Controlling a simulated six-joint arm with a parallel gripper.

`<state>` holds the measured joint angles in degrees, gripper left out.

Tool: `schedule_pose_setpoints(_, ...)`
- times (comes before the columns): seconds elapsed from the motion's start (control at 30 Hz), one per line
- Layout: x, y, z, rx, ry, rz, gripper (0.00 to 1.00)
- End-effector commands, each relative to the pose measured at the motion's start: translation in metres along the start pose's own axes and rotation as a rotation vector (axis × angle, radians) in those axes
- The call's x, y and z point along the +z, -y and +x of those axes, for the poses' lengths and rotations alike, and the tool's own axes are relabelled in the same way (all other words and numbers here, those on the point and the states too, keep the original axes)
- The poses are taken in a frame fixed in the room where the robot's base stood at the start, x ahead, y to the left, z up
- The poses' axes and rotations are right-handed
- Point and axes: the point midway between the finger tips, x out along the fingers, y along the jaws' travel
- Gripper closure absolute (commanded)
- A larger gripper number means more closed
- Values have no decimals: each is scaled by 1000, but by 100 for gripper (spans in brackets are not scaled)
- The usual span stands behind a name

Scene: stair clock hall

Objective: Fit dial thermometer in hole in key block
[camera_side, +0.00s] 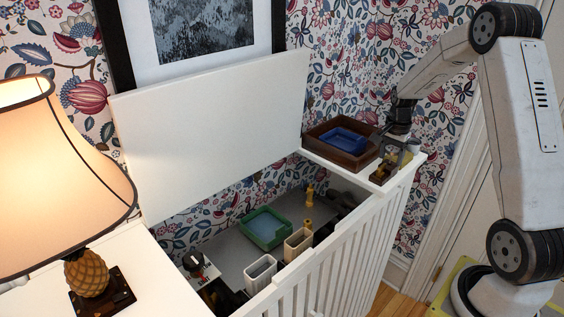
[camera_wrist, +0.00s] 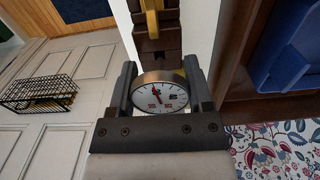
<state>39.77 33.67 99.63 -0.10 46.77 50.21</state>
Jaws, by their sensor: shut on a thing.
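The dial thermometer (camera_wrist: 160,97) has a white round face with a red needle and a metal rim. It sits between the two fingers of my gripper (camera_wrist: 161,88), which is shut on it, face toward the wrist camera. The key block (camera_wrist: 172,42) is dark brown with a yellow upright piece (camera_wrist: 152,18), just beyond the thermometer in the wrist view. In the side view my gripper (camera_side: 391,150) is close above the key block (camera_side: 379,177) on the white ledge. The thermometer's stem and the hole are hidden, so I cannot tell whether they meet.
A brown tray (camera_side: 314,136) holding a blue tray (camera_side: 346,140) stands left of my gripper on the ledge. Below it, an open cabinet holds a green tray (camera_side: 263,244) and pale containers (camera_side: 260,274). A raised white lid (camera_side: 215,130) leans behind.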

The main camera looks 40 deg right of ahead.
Motion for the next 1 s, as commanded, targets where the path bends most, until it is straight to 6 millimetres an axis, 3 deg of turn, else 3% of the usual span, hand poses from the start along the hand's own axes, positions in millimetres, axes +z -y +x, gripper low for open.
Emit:
schedule_pose_setpoints(0.67, 0, 0, 10, 1, 1, 0, 92)
schedule_pose_setpoints(1.0, 0, 0, 5, 0, 0, 0, 92)
